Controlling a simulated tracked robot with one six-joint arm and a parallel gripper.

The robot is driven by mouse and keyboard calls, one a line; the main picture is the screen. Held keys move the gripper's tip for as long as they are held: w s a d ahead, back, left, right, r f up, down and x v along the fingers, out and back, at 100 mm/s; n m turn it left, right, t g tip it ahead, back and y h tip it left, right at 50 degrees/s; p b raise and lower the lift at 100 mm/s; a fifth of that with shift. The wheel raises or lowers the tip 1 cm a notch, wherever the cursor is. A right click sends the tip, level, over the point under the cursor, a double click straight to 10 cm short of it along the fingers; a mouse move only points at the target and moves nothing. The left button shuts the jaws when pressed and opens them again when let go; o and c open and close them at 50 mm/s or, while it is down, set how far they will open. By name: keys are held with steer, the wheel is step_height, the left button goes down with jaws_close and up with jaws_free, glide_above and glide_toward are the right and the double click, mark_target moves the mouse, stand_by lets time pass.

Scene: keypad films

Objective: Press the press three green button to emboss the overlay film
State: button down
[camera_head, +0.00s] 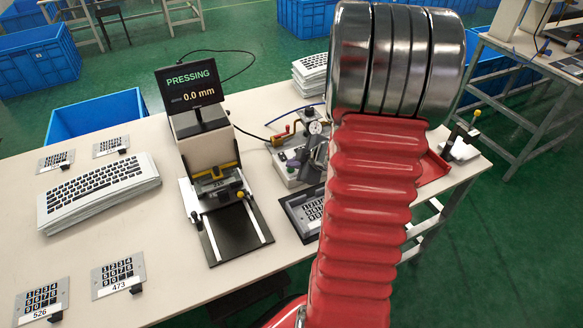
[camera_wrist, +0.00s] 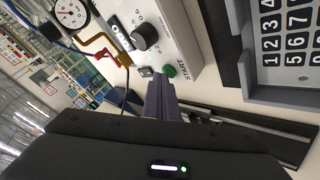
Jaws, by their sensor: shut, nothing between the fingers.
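In the wrist view, the green START button (camera_wrist: 169,71) sits on the pale control box (camera_wrist: 182,38) beside a black knob (camera_wrist: 145,37). My gripper (camera_wrist: 158,78) is shut and empty, with its tips right beside the button in the picture; I cannot tell whether they touch it. A keypad film (camera_wrist: 290,35) lies in a dark frame at the right. In the head view, the press (camera_head: 296,158) with its dial gauge stands partly behind my red arm. The keypad film (camera_head: 312,208) shows in front of it.
A display (camera_head: 190,85) on a second machine reads PRESSING and 0.0 mm. Stacked keyboard films (camera_head: 100,190) and several small keypad plates (camera_head: 118,275) lie on the table's left. A red tray (camera_head: 433,166) is at right. The front middle of the table is bare.

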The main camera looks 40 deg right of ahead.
mark_target(293, 172)
steer(key=shift+r, duration=0.45)
steer(key=shift+r, duration=3)
